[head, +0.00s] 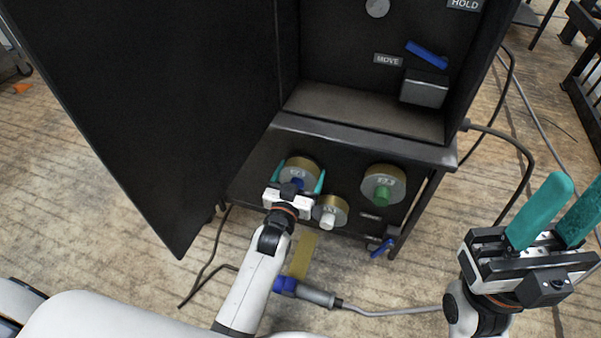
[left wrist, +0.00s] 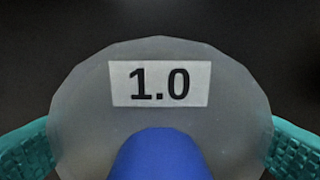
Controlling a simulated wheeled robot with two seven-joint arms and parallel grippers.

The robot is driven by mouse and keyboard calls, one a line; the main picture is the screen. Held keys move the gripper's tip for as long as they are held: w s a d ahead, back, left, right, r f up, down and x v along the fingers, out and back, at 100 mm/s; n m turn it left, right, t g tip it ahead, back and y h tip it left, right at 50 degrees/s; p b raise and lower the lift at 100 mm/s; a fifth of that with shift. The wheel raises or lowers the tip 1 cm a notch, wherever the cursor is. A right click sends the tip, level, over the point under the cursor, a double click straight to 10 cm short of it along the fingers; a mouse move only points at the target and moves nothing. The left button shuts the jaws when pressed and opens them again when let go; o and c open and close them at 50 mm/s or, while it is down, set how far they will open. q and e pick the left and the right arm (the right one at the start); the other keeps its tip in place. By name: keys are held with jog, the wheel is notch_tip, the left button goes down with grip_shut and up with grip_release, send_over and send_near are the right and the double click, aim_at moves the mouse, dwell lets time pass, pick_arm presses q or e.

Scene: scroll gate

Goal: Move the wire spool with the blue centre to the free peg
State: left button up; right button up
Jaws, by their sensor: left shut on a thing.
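The wire spool with the blue centre (head: 299,170) is on the lower front panel of the black cabinet, at the left of the spools. My left gripper (head: 299,180) is shut on it, one teal finger on each side of its rim. In the left wrist view the spool's grey face (left wrist: 90,115) carries the label 1.0, with the blue centre (left wrist: 160,155) below the label. I cannot make out a free peg; the gripper and arm may cover part of the panel. My right gripper (head: 553,215) is open and empty at the far right, away from the panel.
A spool with a green centre (head: 384,174) sits to the right, and a smaller one with a white centre (head: 339,204) sits between. A blue lever (head: 427,55) is above by the MOVE label. A large black door panel (head: 150,110) stands at the left. Cables lie on the floor.

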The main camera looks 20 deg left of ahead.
pick_arm(q)
jog(key=shift+r, duration=0.2)
jog(key=s+p, duration=0.4)
jog(key=s, duration=0.3)
jog(key=shift+s, duration=0.25)
dwell(0.8)
jog(key=shift+a, duration=0.1)
